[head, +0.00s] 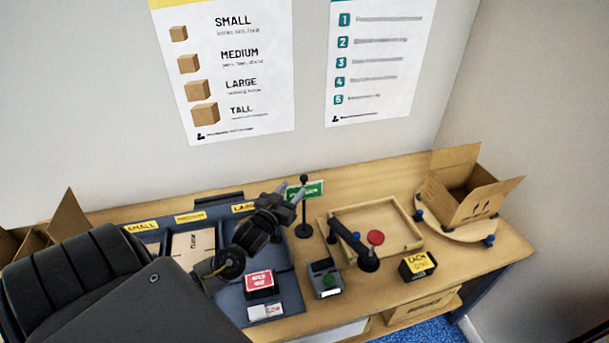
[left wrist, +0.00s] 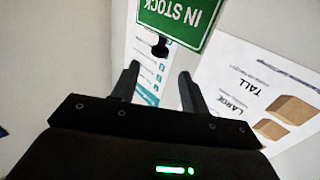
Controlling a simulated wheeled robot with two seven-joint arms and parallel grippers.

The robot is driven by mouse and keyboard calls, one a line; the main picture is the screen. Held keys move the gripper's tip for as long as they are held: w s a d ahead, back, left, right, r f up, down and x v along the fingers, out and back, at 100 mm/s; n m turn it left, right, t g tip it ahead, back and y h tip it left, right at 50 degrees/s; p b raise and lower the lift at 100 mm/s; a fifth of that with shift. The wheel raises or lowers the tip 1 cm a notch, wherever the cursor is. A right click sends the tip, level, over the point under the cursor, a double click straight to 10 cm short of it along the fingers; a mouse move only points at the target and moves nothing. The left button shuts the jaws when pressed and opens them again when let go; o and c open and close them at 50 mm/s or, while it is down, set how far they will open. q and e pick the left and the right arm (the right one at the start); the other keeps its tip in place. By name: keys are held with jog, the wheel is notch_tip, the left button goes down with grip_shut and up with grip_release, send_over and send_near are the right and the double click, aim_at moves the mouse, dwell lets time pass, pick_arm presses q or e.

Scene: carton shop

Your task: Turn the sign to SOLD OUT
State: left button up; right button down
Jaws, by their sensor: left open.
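The sign (head: 313,189) is a small green plate with white lettering on a black post with a round base, standing on the bench. In the left wrist view the sign (left wrist: 178,18) reads IN STOCK, upside down in the picture. My left gripper (head: 290,191) is beside the sign at its left, its fingers partly overlapping the plate's left end in the head view. In the left wrist view my left gripper (left wrist: 159,74) is open with nothing between its fingers; the sign lies beyond the fingertips. Whether a finger touches it, I cannot tell. My right gripper is not in view.
A red-labelled block (head: 260,281) and a grey device with a green button (head: 325,279) stand at the front. A wooden tray (head: 408,242) with a black lever and red knob is to the right. An open carton (head: 470,190) sits at the far right.

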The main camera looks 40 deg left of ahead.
aim_at(302, 179)
pick_arm(q)
jog(key=shift+w+a+f+p, duration=0.1)
jog(key=shift+w+a+p, duration=0.15)
jog(key=shift+w, duration=1.05)
jog(key=shift+w+a+r+p, duration=0.1)
jog(key=shift+w+a+p, duration=0.2)
jog(key=shift+w, duration=0.95)
jog(key=shift+w+a+f+p, duration=0.1)
jog(key=shift+w+p, duration=0.25)
jog(key=shift+w, duration=0.95)
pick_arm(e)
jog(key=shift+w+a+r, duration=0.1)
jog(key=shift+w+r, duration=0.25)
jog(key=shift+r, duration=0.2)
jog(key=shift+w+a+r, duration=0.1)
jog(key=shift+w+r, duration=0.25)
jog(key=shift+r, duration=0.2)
pick_arm(q)
jog(key=shift+c, duration=0.2)
jog(key=shift+c, duration=1.2)
jog(key=c, duration=0.7)
jog(key=shift+d+y, duration=0.1)
jog(key=shift+y, duration=0.2)
